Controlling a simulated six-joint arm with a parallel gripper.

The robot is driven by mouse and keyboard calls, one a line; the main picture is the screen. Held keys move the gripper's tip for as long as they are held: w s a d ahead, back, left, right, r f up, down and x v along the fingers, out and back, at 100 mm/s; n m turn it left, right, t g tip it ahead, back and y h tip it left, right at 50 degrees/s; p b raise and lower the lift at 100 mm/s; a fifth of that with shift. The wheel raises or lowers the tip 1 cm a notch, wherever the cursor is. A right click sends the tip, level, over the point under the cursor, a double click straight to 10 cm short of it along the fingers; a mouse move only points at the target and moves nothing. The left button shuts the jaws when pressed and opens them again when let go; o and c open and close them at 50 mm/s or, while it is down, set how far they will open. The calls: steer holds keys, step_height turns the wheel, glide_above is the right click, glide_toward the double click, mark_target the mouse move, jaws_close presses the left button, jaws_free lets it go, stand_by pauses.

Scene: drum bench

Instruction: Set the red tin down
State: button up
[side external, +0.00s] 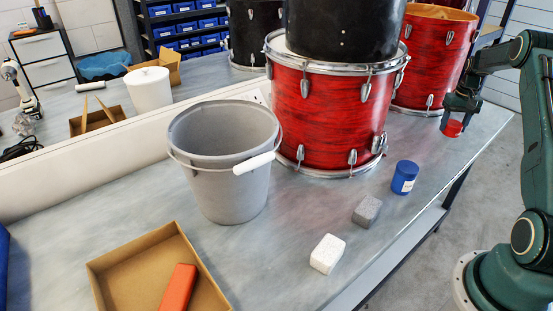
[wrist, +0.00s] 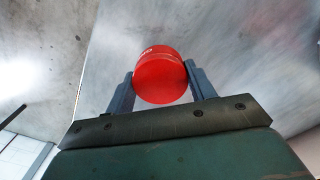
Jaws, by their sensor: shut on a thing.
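The red tin (side external: 452,128) is small and round, at the right of the side external view near the right end of the bench. My gripper (side external: 457,117) is above it, shut on it. In the wrist view the tin (wrist: 160,76) sits between the two dark fingers of my gripper (wrist: 160,82), which touch its sides. The grey bench top (side external: 470,155) lies below the tin. I cannot tell whether the tin touches it.
A red drum (side external: 325,115) with a black drum on top stands left of my gripper, and another red drum (side external: 425,65) behind. A blue tin (side external: 404,178), grey block (side external: 367,211), white block (side external: 327,254), bucket (side external: 225,185) and cardboard tray (side external: 135,245) occupy the bench. The right edge drops off.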

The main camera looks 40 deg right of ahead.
mark_target(450, 133)
steer(key=shift+f, duration=1.8)
steer(key=shift+f, duration=0.1)
steer(key=o, duration=1)
step_height(450, 133, up, 12)
steer(key=shift+r, duration=0.15)
